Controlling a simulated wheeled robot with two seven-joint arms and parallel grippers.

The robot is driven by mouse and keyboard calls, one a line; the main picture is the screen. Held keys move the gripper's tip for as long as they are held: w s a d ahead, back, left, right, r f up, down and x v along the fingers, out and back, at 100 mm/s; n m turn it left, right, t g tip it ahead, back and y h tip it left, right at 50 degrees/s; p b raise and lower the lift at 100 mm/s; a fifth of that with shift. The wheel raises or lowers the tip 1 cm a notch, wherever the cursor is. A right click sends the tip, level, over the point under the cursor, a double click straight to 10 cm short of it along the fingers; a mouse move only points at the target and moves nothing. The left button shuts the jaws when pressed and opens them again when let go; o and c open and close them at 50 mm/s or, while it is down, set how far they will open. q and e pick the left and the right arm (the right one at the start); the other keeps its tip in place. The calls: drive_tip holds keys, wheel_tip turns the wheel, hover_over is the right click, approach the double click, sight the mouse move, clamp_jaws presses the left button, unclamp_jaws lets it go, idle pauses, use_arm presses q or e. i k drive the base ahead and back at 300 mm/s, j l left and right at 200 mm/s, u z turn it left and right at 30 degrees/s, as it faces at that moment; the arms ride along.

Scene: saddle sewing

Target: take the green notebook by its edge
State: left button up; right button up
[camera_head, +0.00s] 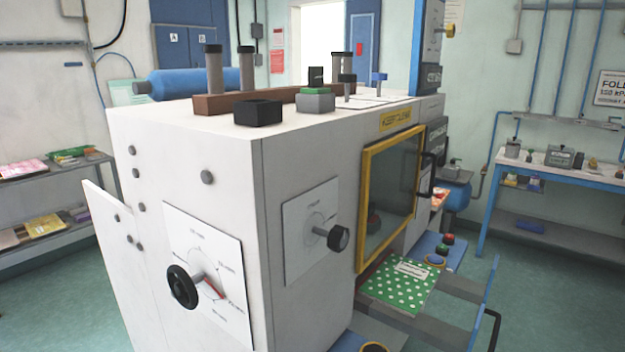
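A green notebook with white dots and a pale label (398,283) lies flat on a low ledge at the front of the white machine, below its yellow-framed window. Its near edge faces the bottom of the view. Neither of my grippers shows in the head view, so nothing of mine is seen touching the notebook.
The large white machine (190,148) fills the middle, with dials and knobs on its sides. The yellow-framed window (388,195) stands above the notebook. Grey and blue rails (455,290) lie to its right. A bench (560,165) stands at the right; shelves (45,232) at the left.

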sight(401, 284)
drive_tip(key=k+l+z, duration=0.15)
drive_tip(key=l+z, duration=0.2)
drive_tip(key=k+l+z, duration=0.1)
drive_tip(key=l+z, duration=0.3)
